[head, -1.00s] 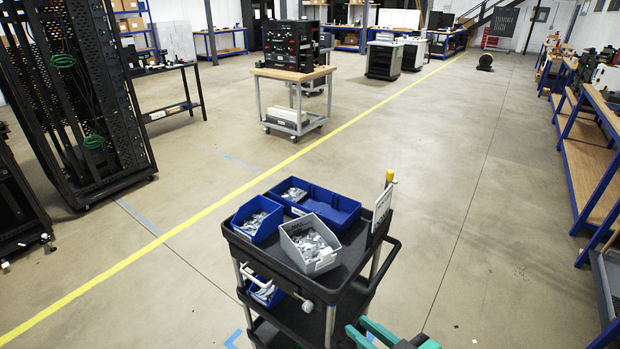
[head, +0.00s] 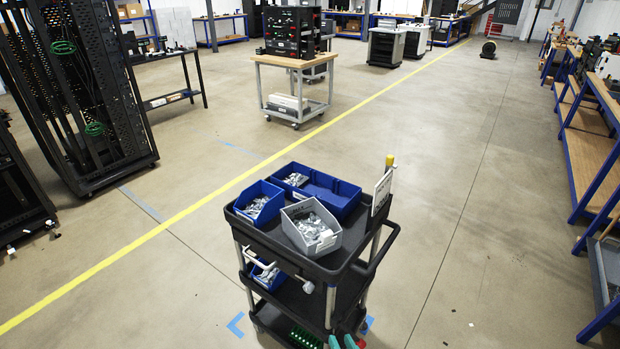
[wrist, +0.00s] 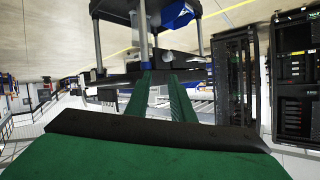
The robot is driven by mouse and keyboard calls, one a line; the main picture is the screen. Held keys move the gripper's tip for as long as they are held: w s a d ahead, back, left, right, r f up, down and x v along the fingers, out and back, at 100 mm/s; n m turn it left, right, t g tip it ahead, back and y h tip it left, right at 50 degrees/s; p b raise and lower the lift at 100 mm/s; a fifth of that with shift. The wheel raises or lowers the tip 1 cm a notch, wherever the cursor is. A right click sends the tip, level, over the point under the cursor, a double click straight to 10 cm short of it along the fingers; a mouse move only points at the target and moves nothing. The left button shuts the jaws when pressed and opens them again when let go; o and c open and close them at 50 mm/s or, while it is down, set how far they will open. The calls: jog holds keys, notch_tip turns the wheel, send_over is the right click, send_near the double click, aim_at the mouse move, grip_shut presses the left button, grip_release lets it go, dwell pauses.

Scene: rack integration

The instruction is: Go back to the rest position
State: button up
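My gripper (head: 344,342) shows only as teal fingertips at the bottom edge of the head view, in front of the lower part of the black cart (head: 372,262). In the wrist view my gripper (wrist: 160,80) has two green fingers reaching forward with a gap between them. It is open, and nothing shows between the fingers. The cart's posts and shelf (wrist: 120,77) stand beyond the fingertips in the wrist view. I cannot tell the exact distance to them. Most of my arm is out of the head view.
The cart carries a grey bin (head: 312,228) and blue bins (head: 258,203) of small metal parts. Dark racks (head: 80,100) stand at the left. A wheeled table (head: 292,88) is farther back. Workbenches (head: 590,150) line the right. The floor right of the cart is open.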

jog(key=s+a+f+m+h, duration=0.2)
jog(key=s+f+h, duration=0.1)
jog(key=s+f, duration=0.35)
jog(key=s+a+r+n+t, duration=0.1)
jog(key=s+a+r, duration=0.1)
jog(key=s, duration=0.8)
jog(key=s+a+r+t, duration=0.1)
jog(key=s+a+r, duration=0.1)
jog(key=s, duration=0.8)
jog(key=shift+a+r+n, duration=0.2)
jog(key=shift+a+n, duration=0.2)
jog(key=shift+a, duration=0.45)
